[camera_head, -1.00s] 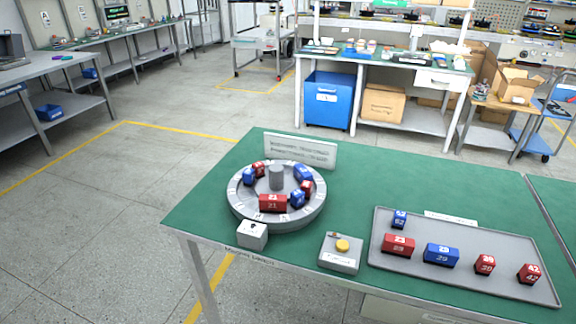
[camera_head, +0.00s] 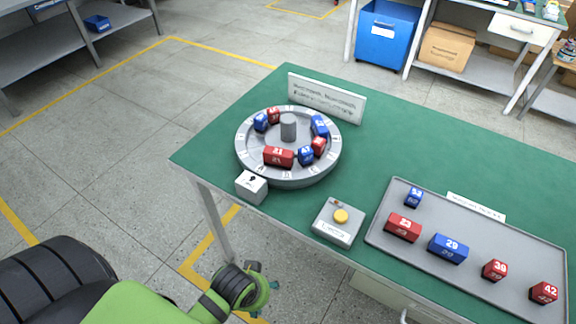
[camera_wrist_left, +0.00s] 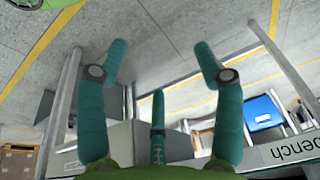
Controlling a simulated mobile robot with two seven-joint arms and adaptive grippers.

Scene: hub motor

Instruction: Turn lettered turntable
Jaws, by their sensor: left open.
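The round grey turntable (camera_head: 245,153) sits on the green table's left part in the head view. Its raised rim carries small marks too small to read, and a grey post (camera_head: 288,126) stands at its centre. Several red and blue numbered blocks lie in it, among them a red block (camera_head: 278,156) marked 21. A white block with a black arrow (camera_head: 252,186) stands at its front edge. My left arm enters at the bottom left. My left gripper (camera_wrist_left: 165,60) is open and empty in the wrist view, below the table edge, away from the turntable. My right gripper is not in view.
A box with a yellow button (camera_head: 341,216) stands right of the turntable. A grey tray (camera_head: 380,235) holds several numbered blocks. A sign (camera_head: 326,98) stands behind the turntable. The green tabletop (camera_head: 420,140) behind the tray is clear.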

